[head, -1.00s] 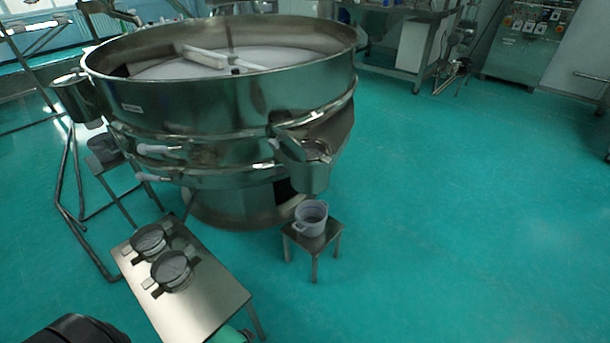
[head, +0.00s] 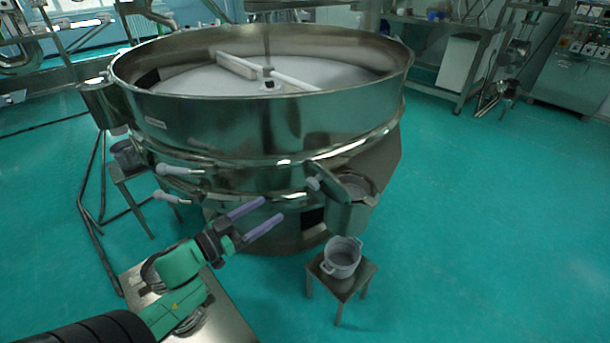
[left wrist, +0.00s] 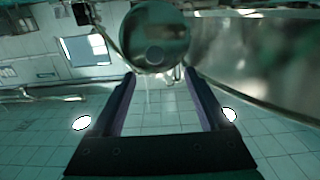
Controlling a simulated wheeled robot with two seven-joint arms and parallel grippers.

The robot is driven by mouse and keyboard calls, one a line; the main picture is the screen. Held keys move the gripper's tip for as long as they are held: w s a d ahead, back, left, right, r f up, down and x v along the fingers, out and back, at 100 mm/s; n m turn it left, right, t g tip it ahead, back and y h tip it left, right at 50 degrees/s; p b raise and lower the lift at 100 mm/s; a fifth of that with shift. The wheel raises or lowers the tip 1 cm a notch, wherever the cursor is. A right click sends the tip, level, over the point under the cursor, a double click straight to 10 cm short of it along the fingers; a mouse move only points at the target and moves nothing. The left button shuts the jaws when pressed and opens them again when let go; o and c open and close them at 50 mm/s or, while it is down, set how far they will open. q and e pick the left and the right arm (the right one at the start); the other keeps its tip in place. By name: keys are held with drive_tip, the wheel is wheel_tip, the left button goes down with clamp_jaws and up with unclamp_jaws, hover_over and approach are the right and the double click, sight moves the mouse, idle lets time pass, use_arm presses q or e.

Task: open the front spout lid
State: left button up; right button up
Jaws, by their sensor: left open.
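The front spout (head: 350,205) sticks out low on the front right of the steel vibrating sieve (head: 250,125). A small pale knob (head: 313,184) sits at its left side, by the spout's top. My left gripper (head: 271,210) is open, its two purple fingers pointing right toward the spout, apart from it and a little below and left of the knob. In the left wrist view the open gripper (left wrist: 158,76) has nothing between its fingers. A round, shiny end (left wrist: 155,37) shows just beyond the tips; I cannot tell which part it is. My right gripper is not seen.
A grey pot (head: 342,258) stands on a small stool (head: 345,285) below the spout. A steel table (head: 228,325) lies under my left arm. Pale clamp handles (head: 180,172) stick out from the sieve's left side. The floor at right is clear.

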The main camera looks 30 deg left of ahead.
sight(310, 186)
use_arm(q)
drive_tip(key=x, duration=0.8)
drive_tip(key=d+r+x, duration=0.1)
drive_tip(key=x, duration=0.3)
drive_tip(key=shift+w+d, duration=0.15)
drive_tip(key=shift+w, duration=0.05)
drive_tip(key=shift+w+d+r, duration=0.1)
drive_tip(key=shift+w+d, duration=0.1)
drive_tip(key=shift+w, duration=0.25)
clamp_jaws()
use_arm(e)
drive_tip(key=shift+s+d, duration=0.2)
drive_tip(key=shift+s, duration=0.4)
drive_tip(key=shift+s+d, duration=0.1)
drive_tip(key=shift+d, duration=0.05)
